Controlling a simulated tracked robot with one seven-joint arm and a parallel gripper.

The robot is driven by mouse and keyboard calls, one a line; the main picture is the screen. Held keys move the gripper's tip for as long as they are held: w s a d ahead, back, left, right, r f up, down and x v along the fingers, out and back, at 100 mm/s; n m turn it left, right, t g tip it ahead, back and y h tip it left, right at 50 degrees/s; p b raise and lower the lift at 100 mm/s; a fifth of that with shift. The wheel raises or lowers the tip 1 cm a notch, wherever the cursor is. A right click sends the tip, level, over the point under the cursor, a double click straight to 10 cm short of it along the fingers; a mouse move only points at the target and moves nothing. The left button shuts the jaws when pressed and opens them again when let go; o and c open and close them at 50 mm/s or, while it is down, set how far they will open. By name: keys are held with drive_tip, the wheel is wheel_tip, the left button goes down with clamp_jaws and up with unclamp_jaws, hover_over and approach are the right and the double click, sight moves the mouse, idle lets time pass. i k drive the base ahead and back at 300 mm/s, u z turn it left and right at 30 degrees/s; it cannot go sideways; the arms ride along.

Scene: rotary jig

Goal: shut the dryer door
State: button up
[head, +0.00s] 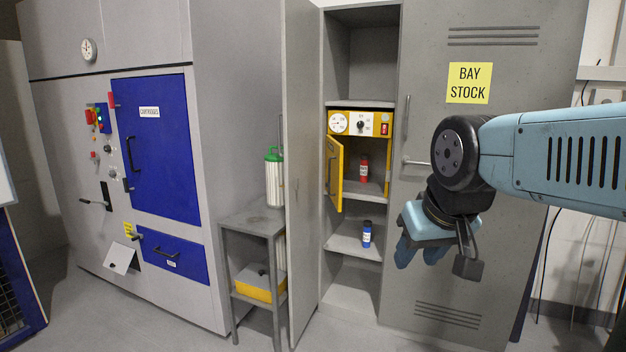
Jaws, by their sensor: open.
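The dryer is a small yellow unit (360,115) with dials and a red switch on its front panel, on a shelf inside the grey locker. Its yellow door (335,174) is hinged on the left and stands open, swung out toward me. A red bottle (364,168) stands inside the dryer. My gripper (420,256) is open and points down. In the picture it is right of and lower than the dryer door, in front of the closed right locker door, apart from the dryer door. I see nothing between its fingers.
The locker's left door (301,180) stands open; the right door (460,190) with the BAY STOCK sign is closed. A blue bottle (367,234) stands on the shelf below the dryer. A small grey table (256,222) with a green-topped flask (273,180) stands left, beside a grey cabinet with blue doors.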

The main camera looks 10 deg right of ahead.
sight(335, 150)
drive_tip(key=k, duration=0.5)
drive_tip(key=z, duration=0.15)
drive_tip(key=i, duration=0.85)
drive_tip(key=u, duration=0.2)
drive_tip(key=k, duration=0.5)
drive_tip(key=z, duration=0.5)
drive_tip(key=i, duration=1.45)
drive_tip(key=u, duration=0.55)
